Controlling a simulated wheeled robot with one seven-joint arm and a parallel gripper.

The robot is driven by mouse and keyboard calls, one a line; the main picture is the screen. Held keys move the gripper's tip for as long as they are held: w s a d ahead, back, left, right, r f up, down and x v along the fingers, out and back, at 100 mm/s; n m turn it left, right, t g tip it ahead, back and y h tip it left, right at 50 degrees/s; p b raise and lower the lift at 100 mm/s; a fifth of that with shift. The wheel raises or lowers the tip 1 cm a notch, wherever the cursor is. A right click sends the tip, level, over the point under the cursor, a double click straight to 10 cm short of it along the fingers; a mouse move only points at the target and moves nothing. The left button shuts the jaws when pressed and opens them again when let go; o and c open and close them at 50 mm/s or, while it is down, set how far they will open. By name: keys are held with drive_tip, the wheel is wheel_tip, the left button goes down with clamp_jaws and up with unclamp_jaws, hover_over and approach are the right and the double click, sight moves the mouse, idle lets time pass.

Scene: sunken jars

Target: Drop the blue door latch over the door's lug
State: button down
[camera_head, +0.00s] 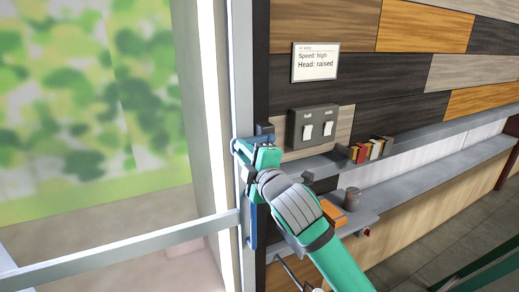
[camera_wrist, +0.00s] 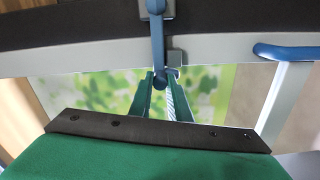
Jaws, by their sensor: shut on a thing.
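The blue door latch (camera_wrist: 158,38) shows in the wrist view as a bar running from a grey mount on the dark frame across the door's grey edge. Its far end lies between the fingertips of my gripper (camera_wrist: 161,82), which is shut on it. A small grey block (camera_wrist: 175,57), apparently the lug, sits on the door edge just right of the bar; I cannot tell whether the latch touches it. In the head view my gripper (camera_head: 254,154) is at the door edge, below a dark blue part of the latch (camera_head: 264,130); the lug is hidden there.
A blue handle (camera_head: 253,222) is on the door edge below my gripper. The door's grey crossbar (camera_head: 130,244) runs left. Right of the dark frame are a switch box (camera_head: 313,126), a sign (camera_head: 315,62) and shelves (camera_head: 400,140) with small objects, close to my arm.

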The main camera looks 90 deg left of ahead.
drive_tip(key=shift+f, duration=0.2)
idle(0.4)
drive_tip(key=c, duration=1.6)
unclamp_jaws()
drive_tip(key=shift+s, duration=0.1)
drive_tip(key=shift+c, duration=0.2)
drive_tip(key=shift+d, duration=0.1)
drive_tip(key=shift+w+d, duration=0.25)
drive_tip(key=v, duration=1)
drive_tip(key=shift+w, duration=0.1)
